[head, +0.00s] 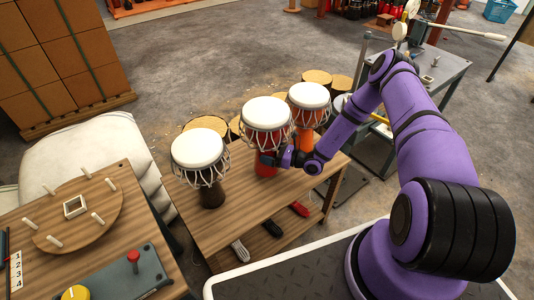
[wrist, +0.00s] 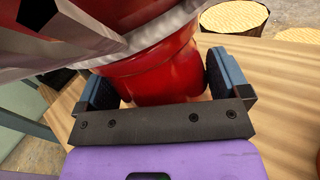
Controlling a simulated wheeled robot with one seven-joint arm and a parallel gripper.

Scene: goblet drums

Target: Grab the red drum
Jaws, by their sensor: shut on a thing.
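The red drum (head: 267,127) is a goblet drum with a white head and white cords, standing upright on the wooden table between two other drums. My gripper (head: 281,161) is low at its right side. In the wrist view, the red body of the drum (wrist: 157,82) fills the space between the two blue-grey finger pads of my gripper (wrist: 160,88), and the jaws are shut on it. I cannot tell whether its base is touching the tabletop. Part of the drum's lower body is hidden by my gripper in the head view.
A dark drum (head: 204,163) stands to the left and an orange drum (head: 307,112) to the right, close by. The wooden table (head: 225,225) has bare room in front. A side table (head: 115,225) with pegs and a control box is at left. Log stumps (head: 207,125) stand behind.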

